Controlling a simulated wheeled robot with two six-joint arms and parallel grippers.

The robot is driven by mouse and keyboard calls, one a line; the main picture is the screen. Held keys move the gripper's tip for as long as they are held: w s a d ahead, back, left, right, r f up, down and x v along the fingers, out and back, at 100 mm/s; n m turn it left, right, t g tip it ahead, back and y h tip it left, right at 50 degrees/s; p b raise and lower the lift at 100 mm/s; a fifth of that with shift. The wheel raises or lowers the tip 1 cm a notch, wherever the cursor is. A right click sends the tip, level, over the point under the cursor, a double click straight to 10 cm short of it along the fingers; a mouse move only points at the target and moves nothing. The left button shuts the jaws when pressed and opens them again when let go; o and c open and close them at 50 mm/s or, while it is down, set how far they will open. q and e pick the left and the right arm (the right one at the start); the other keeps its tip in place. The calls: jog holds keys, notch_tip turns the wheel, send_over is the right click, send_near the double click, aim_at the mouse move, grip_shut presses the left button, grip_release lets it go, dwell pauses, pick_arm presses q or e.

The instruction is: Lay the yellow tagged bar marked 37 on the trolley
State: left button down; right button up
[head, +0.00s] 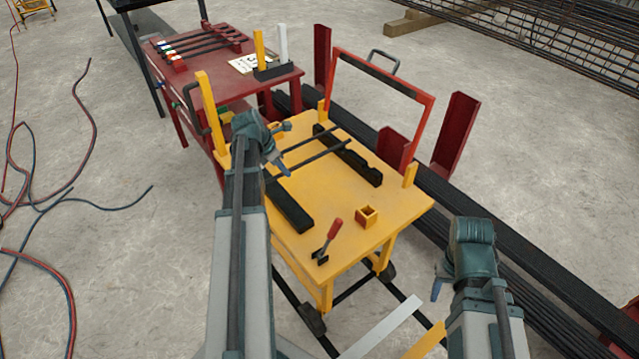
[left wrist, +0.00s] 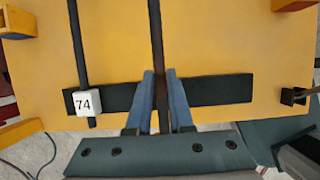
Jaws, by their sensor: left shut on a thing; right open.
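The yellow trolley (head: 345,205) stands in front of me with two black rests, a far one (head: 348,158) and a near one (head: 289,205). Two dark bars lie across it. In the left wrist view one bar carries a white tag marked 74 (left wrist: 84,103) and lies over a black rest. My left gripper (head: 282,166) is shut on the other dark bar (left wrist: 156,45), beside the tagged one and over the same rest. I see no tag on the held bar; whether it touches the rest is unclear. My right gripper (head: 437,286) is open and empty, right of the trolley.
A red table (head: 190,72) behind holds several bars with coloured tags in racks, a number sign (head: 249,63) and a black block with yellow and white posts. An orange-red frame (head: 428,118) rises behind.

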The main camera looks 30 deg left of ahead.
pick_arm(q)
jog(key=shift+w+d+f+b, duration=0.4)
jog(key=shift+d+f+b, duration=0.4)
jog(key=shift+d, duration=1.25)
jog(key=shift+w+d+f+b, duration=0.45)
jog(key=shift+d+f+b, duration=0.3)
jog(key=shift+d, duration=1.3)
jog(key=shift+w+d+f+b, duration=0.4)
jog(key=shift+d+f+b, duration=0.4)
jog(key=shift+d, duration=1.25)
jog(key=shift+f, duration=0.1)
jog(key=c, duration=0.8)
grip_release()
jog(key=p+v, duration=1.1)
jog(key=v, duration=0.1)
jog(key=shift+s, duration=0.15)
